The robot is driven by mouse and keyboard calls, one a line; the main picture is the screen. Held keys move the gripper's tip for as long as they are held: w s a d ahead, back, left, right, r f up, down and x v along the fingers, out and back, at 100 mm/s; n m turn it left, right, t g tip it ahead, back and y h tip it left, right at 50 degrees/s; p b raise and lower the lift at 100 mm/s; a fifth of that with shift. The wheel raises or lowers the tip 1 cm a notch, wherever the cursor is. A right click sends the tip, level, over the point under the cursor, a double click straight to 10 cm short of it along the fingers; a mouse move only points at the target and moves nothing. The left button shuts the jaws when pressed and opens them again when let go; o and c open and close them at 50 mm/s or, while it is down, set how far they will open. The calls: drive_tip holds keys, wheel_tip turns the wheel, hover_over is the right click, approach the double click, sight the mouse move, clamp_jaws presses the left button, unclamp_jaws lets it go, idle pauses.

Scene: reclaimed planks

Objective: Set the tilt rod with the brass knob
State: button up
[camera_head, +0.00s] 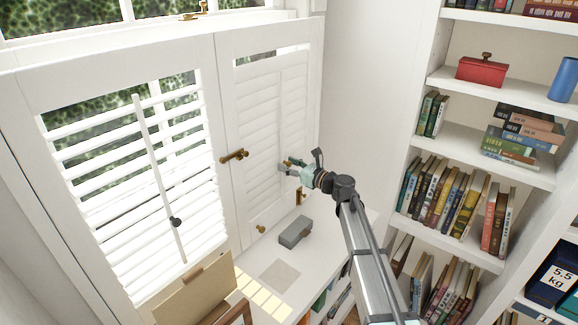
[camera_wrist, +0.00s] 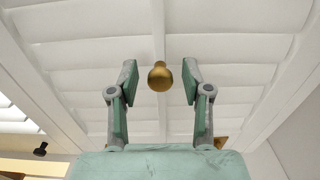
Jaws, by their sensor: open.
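The brass knob (camera_wrist: 159,77) is a round ball on the white tilt rod (camera_wrist: 158,28) of the right shutter panel (camera_head: 270,119). In the wrist view it sits between the two fingertips of my gripper (camera_wrist: 160,84), with a gap on each side. My gripper is open and empty. In the head view my gripper (camera_head: 300,161) is in front of the right panel and hides part of its slats and rod. The slats of this panel look nearly closed.
The left panel has open slats and a rod with a dark knob (camera_head: 176,222). A brass handle (camera_head: 234,156) sticks out between the panels. A bookshelf (camera_head: 484,131) stands at right.

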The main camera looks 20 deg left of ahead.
drive_tip(key=v, duration=1.2)
drive_tip(key=s+d+f+n+g+h, duration=0.1)
drive_tip(key=s+d+f+n+h, duration=0.4)
drive_tip(key=d+f, duration=0.45)
drive_tip(key=s+d+f+n+g+h, duration=0.1)
drive_tip(key=s+d+f+n+h, duration=0.35)
drive_tip(key=f, duration=0.75)
drive_tip(key=s+d+f+n+g+h, duration=0.2)
drive_tip(key=s+d+f+n+h, duration=0.3)
drive_tip(key=s+d, duration=0.55)
drive_tip(key=s+d+f+n+g+h, duration=0.25)
drive_tip(key=s+d+f+n, duration=0.5)
drive_tip(key=d, duration=0.65)
drive_tip(key=s+f+g, duration=0.3)
drive_tip(key=s+f, duration=0.6)
drive_tip(key=s, duration=0.5)
drive_tip(key=s+f+g, duration=0.3)
drive_tip(key=s+f, duration=0.6)
drive_tip(key=s, duration=0.6)
drive_tip(key=shift+s, duration=0.2)
drive_tip(key=shift+a, duration=0.1)
